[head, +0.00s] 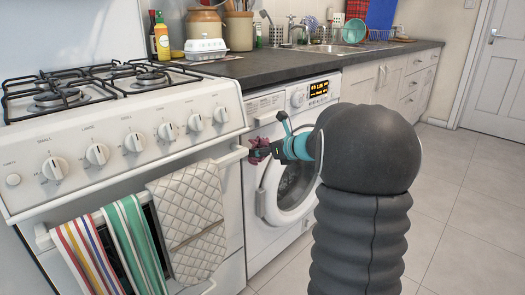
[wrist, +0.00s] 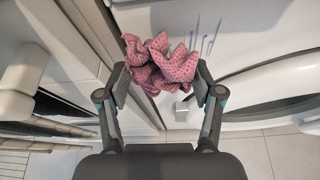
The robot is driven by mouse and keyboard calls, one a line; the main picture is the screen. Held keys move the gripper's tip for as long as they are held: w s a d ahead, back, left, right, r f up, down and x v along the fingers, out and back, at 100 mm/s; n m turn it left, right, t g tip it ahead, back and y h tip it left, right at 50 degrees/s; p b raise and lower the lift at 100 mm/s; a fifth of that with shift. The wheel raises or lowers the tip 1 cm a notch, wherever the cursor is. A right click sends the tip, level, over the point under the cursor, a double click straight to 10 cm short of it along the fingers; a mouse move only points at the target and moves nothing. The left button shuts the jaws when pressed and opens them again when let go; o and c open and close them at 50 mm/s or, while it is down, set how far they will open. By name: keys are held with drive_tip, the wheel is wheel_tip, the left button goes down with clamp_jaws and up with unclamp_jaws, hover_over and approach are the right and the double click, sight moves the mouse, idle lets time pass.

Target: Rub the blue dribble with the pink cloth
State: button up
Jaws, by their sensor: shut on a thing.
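The pink cloth (wrist: 160,66) is crumpled and dotted. My gripper (wrist: 162,88) is shut on it, with the cloth bunched between and beyond the fingertips. The blue dribble (wrist: 200,38) shows in the wrist view as several thin blue streaks on the white washer front, just right of and beyond the cloth. The cloth may hide part of it. In the head view the cloth (head: 259,149) is at the left part of the washer front (head: 262,215), beside the door; I cannot tell whether it touches the panel. The dribble is not clear in that view.
The washer's round door (head: 292,190) is shut, just right of my gripper. The stove (head: 120,140) with its oven handle (head: 235,155) and hanging towels (head: 188,220) stands close on the left. The dark counter (head: 290,66) is above. Tiled floor (head: 470,210) is clear at right.

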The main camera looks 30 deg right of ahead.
drive_tip(key=shift+w+a, duration=0.35)
drive_tip(key=shift+w, duration=0.55)
idle(0.4)
drive_tip(key=w+d+p, duration=0.2)
drive_tip(key=d+p, duration=0.2)
drive_tip(key=d, duration=0.2)
drive_tip(key=shift+d, duration=0.2)
idle(0.6)
drive_tip(key=shift+w+a, duration=0.1)
drive_tip(key=shift+a, duration=0.55)
drive_tip(key=shift+s+a+b, duration=0.3)
drive_tip(key=shift+a+b, duration=0.1)
drive_tip(key=shift+a, duration=0.4)
drive_tip(key=shift+s+a+b, duration=0.3)
drive_tip(key=shift+a+b, duration=0.05)
drive_tip(key=shift+a, duration=0.4)
drive_tip(key=shift+s+a+b, duration=0.2)
drive_tip(key=shift+s+a, duration=0.05)
drive_tip(key=shift+a, duration=0.3)
drive_tip(key=shift+s+a+b, duration=0.15)
drive_tip(key=shift+s+a, duration=0.1)
drive_tip(key=shift+a, duration=0.3)
drive_tip(key=shift+c, duration=0.4)
